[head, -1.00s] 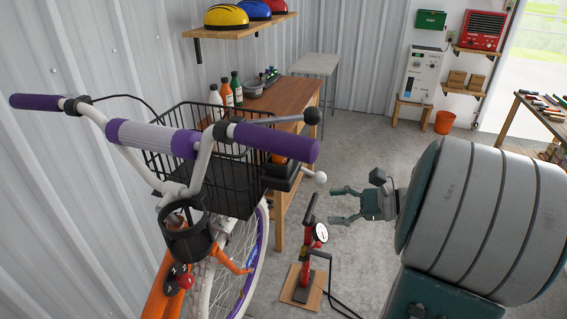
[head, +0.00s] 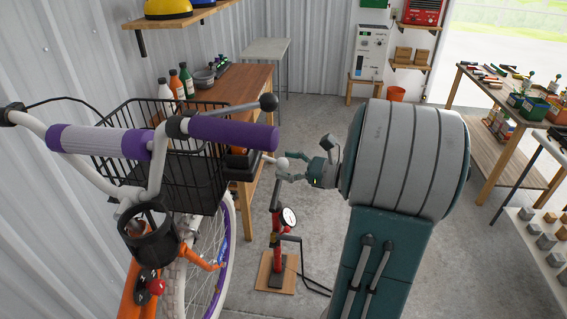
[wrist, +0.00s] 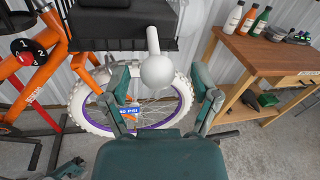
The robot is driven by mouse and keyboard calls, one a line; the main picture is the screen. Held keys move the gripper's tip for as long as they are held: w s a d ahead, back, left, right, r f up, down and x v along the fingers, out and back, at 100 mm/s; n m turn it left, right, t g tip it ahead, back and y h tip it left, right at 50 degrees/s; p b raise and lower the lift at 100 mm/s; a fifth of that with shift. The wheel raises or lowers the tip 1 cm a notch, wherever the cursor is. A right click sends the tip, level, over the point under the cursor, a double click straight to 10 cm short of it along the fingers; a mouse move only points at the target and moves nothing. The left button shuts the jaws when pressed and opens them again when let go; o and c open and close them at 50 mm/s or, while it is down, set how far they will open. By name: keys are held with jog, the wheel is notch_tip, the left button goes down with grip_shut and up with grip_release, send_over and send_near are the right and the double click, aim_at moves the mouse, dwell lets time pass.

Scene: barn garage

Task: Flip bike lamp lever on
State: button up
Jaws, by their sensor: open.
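The bike lamp (head: 241,166) is a dark box at the front of the basket, below the right purple grip. Its lever, a white rod with a ball tip (head: 282,162), sticks out to the right. In the wrist view the white ball (wrist: 157,71) hangs near the top centre, with its rod going up. My gripper (head: 288,171) is open at the ball. In the wrist view its two fingers (wrist: 162,95) stand left and right of the ball with gaps on both sides.
The bike's black basket (head: 150,135) and purple grip (head: 233,133) are left of my gripper. A red floor pump (head: 277,245) stands below. A wooden bench (head: 235,90) is behind. Open floor lies behind my arm, with a tool table (head: 500,90) at the right.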

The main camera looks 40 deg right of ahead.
jog(key=shift+w+a, duration=0.4)
jog(key=shift+a, duration=0.15)
jog(key=shift+d, duration=0.3)
grip_shut()
jog(key=shift+r, duration=0.15)
jog(key=r+g+h, duration=0.2)
jog(key=g, duration=0.1)
jog(key=shift+s+n, duration=0.1)
jog(key=shift+n, duration=0.3)
jog(key=shift+a+r+g+h, duration=0.1)
jog(key=shift+r+g+h, duration=0.25)
jog(key=shift+g+h, duration=0.4)
jog(key=shift+a+r+g+h, duration=0.1)
jog(key=shift+r+g+h, duration=0.3)
jog(key=shift+g, duration=0.65)
grip_release()
jog(key=shift+w+f, duration=0.1)
jog(key=shift+w, duration=0.1)
